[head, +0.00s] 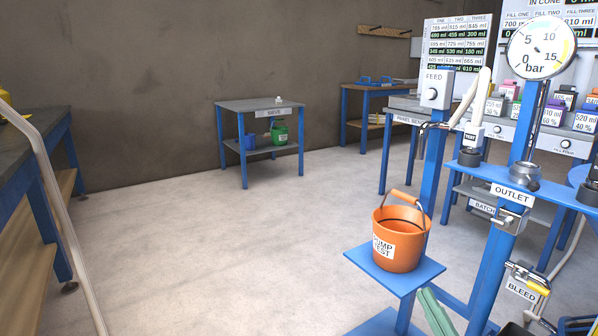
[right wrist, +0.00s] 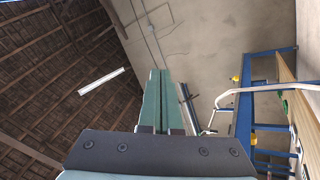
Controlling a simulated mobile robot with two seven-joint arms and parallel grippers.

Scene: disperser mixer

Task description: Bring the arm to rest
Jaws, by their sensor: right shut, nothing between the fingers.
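My right gripper (head: 429,294) shows only as its green fingers at the bottom of the head view, just below the small blue shelf. In the right wrist view its two long green fingers (right wrist: 163,75) lie together, shut and empty, pointing toward the wall and ceiling. Most of my right arm is out of the head view. An orange bucket (head: 397,248) labelled as a pump test stands upright on the blue shelf (head: 362,258), above and left of the fingers. My left gripper is not in either view.
A blue stand (head: 484,281) with OUTLET and BLEED labels and a pressure gauge (head: 541,53) rises close to the fingers. A SIEVE table (head: 259,105) stands at the back. A workbench (head: 35,145) and pale hose are at left. The middle floor is clear.

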